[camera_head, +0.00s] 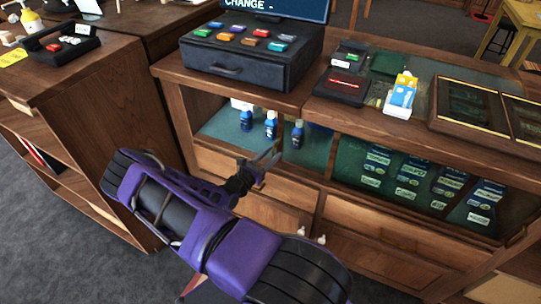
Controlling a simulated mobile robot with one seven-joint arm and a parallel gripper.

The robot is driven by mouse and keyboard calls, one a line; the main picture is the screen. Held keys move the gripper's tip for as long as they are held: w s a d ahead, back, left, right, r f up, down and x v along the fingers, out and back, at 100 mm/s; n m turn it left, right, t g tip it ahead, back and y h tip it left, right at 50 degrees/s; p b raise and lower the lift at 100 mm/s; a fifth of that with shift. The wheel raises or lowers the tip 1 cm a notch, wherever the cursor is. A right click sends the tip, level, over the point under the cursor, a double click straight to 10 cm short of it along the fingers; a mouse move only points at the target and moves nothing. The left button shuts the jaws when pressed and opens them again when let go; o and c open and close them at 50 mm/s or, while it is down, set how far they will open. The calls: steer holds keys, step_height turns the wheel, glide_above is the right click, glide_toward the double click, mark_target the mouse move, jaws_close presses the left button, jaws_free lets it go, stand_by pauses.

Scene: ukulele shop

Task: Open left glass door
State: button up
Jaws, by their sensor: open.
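The wooden counter (296,97) has a glazed front with blue bottles behind it on the left and several labelled packets behind it on the right. The left glass door (312,150) appears as a greenish pane in the left section. I cannot tell its exact edges or whether it is closed. My gripper (264,158) is open and empty in front of this left section, below the blue bottles (271,125). My forearm reaches up from the bottom of the view. Whether a fingertip touches the door or its frame is not clear.
A cash register drawer (250,62) and a card terminal (344,86) stand on the counter top. A wooden shelf unit (100,95) stands close on the left. Wooden panels (372,222) lie below the glass. Grey carpet (50,240) is free at lower left.

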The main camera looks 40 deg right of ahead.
steer(key=s+a, duration=0.3)
steer(key=a, duration=1.4)
steer(key=shift+s, duration=0.2)
